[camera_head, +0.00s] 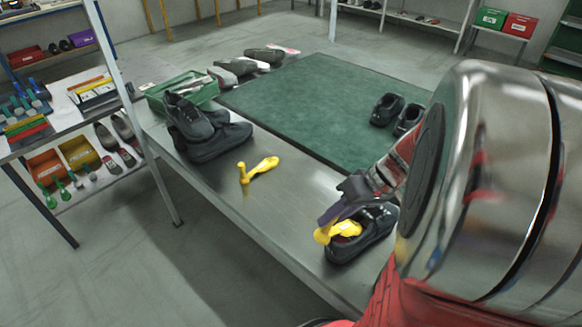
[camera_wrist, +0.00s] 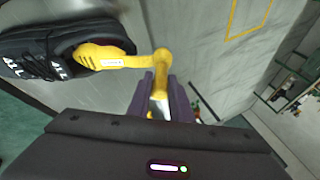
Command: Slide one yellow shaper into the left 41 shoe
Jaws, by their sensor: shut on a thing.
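My gripper (camera_head: 334,211) is shut on the yellow shaper (camera_head: 345,229) near the front edge of the metal table. In the wrist view its purple fingers (camera_wrist: 162,98) close on the shaper's upright handle end. The shaper (camera_wrist: 108,57) lies lengthwise at the opening of a black laced shoe (camera_wrist: 38,50), its front part at or inside the opening; how deep it sits I cannot tell. This shoe (camera_head: 376,238) stands on the table, partly hidden by my arm. Its size and side are not readable. A second yellow shaper (camera_head: 262,168) lies loose on the table.
A pair of black shoes (camera_head: 205,142) and a green crate (camera_head: 183,92) stand at the table's left end. Grey shoes (camera_head: 235,66) line the far edge. Another dark pair (camera_head: 388,110) sits on the green mat (camera_head: 300,105). Bare metal lies around the loose shaper.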

